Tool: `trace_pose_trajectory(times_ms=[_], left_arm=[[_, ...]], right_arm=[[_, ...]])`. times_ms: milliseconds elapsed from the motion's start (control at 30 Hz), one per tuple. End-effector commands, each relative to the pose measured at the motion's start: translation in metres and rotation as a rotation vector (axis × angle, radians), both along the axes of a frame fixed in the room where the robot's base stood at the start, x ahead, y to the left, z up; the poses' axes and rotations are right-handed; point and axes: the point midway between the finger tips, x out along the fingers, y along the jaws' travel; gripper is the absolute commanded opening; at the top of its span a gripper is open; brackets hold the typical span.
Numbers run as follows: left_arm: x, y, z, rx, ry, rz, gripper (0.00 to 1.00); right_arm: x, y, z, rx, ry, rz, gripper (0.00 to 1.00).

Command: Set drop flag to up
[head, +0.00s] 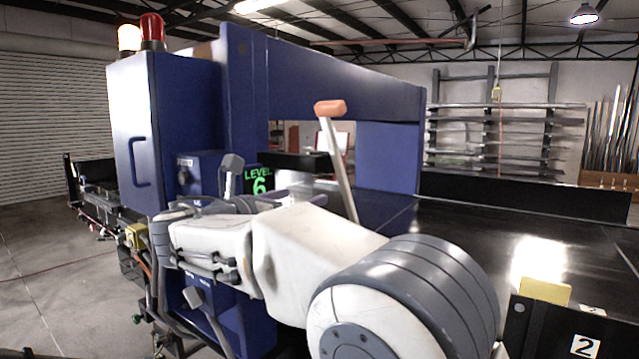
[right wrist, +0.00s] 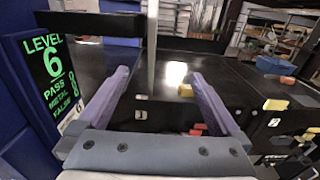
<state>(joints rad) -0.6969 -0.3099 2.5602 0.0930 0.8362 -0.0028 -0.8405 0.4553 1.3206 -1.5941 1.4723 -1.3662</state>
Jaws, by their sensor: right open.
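The drop flag appears to be the pale stick with an orange tip (head: 330,108). It stands raised, leaning a little left, and its foot is hidden behind my right arm in the head view. A pale upright stick (right wrist: 151,45), likely the same flag, shows in the right wrist view, beyond and between my fingers, its top out of frame. My right gripper (right wrist: 160,78) is open, its two fingers apart with nothing between their tips. In the head view it is mostly hidden by my own arm. My left gripper is not in view.
A blue detector housing (head: 180,120) stands at left, with beacons on top. Its green display (head: 258,180) reads LEVEL 6, close left of my right gripper. A grey-knobbed lever (head: 232,163) stands by it. The black conveyor (head: 460,240) extends right. A yellow block (head: 545,291) is at the near edge.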

Motion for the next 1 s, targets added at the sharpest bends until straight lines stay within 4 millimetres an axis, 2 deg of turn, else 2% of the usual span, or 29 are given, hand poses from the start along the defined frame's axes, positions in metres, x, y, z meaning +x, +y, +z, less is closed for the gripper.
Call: trace_pose_trajectory(times_ms=[33,200,400,800,967,1000], left_arm=[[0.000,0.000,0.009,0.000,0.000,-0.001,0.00],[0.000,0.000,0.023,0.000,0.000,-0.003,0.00],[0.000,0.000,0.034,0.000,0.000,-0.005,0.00],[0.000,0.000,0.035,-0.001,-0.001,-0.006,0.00],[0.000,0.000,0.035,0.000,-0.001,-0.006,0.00],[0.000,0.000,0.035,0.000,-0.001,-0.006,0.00]], right_arm=[[0.009,-0.007,0.004,-0.002,0.002,-0.004,1.00],[0.035,-0.026,0.004,0.000,0.003,-0.004,1.00],[0.055,-0.041,0.002,0.001,0.002,0.000,1.00],[0.061,-0.045,-0.001,0.003,0.001,0.002,1.00],[0.061,-0.045,0.000,0.003,0.001,0.001,0.39],[0.061,-0.045,0.000,0.003,0.001,0.001,0.23]])
